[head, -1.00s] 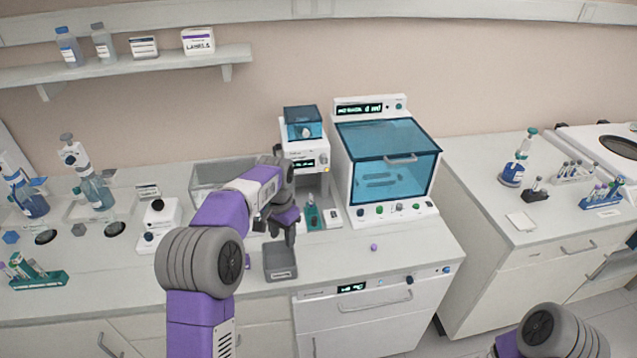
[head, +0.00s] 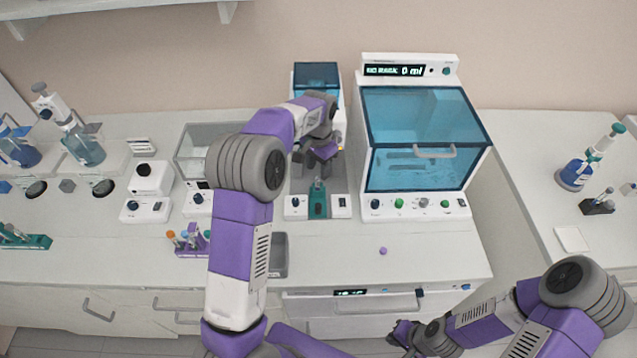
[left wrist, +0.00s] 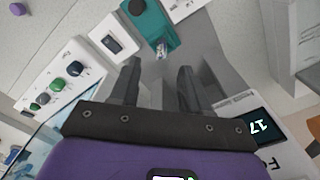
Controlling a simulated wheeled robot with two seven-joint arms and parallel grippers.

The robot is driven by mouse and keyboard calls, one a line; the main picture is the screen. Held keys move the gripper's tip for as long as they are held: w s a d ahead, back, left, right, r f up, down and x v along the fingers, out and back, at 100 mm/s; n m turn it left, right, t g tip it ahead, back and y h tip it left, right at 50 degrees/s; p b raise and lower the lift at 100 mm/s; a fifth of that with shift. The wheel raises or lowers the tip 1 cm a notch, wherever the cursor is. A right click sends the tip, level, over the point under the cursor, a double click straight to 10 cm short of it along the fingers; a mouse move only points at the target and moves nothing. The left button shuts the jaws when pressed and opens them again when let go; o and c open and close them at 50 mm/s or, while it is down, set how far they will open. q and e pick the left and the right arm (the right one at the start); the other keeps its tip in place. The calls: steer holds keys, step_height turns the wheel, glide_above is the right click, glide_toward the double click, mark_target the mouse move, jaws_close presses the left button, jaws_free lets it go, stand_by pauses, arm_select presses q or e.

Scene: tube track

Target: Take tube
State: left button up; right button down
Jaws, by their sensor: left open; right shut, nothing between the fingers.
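A tube (left wrist: 162,47), small and pale with a clear end, shows at the teal holder (left wrist: 140,20) in the left wrist view. The teal holder also shows in the head view (head: 317,206), standing in front of the small machine with the blue lid (head: 316,76). My left gripper (head: 313,168) is open and empty just above and behind the holder. In the left wrist view its fingers (left wrist: 158,70) point at the tube, one to each side of its line, apart from it. My right gripper (head: 397,336) is shut and empty, low at the front, away from the bench items.
A large blue-windowed cabinet (head: 420,120) stands right of the small machine. A grey bin (head: 281,256) and a purple rack (head: 193,249) with tubes stand at the front left, partly behind my left arm. A purple cap (head: 383,251) lies on clear bench.

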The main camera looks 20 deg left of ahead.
mark_target(318, 180)
arm_select(q)
step_height(318, 180, down, 7)
steer(key=shift+w+a+r, duration=0.1)
steer(key=shift+a+r, duration=0.05)
stand_by(0.4)
jaws_close()
